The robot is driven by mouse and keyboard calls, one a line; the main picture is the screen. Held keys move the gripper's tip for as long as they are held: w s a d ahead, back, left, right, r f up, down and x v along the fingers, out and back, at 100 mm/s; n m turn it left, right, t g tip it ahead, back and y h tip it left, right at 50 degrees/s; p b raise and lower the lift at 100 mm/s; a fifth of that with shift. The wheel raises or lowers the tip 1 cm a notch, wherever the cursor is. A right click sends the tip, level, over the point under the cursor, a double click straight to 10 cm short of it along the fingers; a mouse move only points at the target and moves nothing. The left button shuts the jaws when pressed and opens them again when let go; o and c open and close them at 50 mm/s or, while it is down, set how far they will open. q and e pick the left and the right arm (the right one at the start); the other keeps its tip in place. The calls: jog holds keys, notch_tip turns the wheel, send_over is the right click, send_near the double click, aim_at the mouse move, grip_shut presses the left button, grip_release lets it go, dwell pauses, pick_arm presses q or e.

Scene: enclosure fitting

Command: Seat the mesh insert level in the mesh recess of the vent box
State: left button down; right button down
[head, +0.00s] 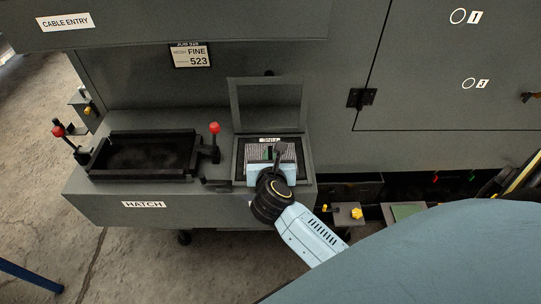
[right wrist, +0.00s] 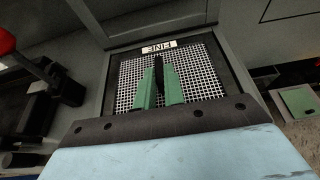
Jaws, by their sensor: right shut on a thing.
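The mesh insert (right wrist: 205,78) is a pale grid with a FINE label that reads upside down in the right wrist view. It also shows in the head view (head: 289,155). My right gripper (right wrist: 160,85) has green fingers shut on a dark upright grip at the middle of the insert. In the head view, my right gripper (head: 270,158) hides part of the mesh. The insert lies over the dark recess of the vent box (head: 311,176), whose lid frame (head: 303,103) stands open behind. I cannot tell whether the insert is fully down or level. My left gripper is not in view.
A black-framed hatch tray (head: 140,156) with red-knobbed levers (head: 214,128) is left of the vent box. A job card (head: 190,55) on the back panel reads FINE and 523. A yellow knob (head: 356,213) sits low at the right.

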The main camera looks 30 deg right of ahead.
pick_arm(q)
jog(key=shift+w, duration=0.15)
pick_arm(e)
jog(key=c, duration=1.5)
grip_release()
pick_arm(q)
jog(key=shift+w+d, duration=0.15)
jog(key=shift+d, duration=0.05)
pick_arm(e)
jog(key=shift+o, duration=0.5)
jog(key=shift+f, duration=0.1)
jog(key=shift+s, duration=0.1)
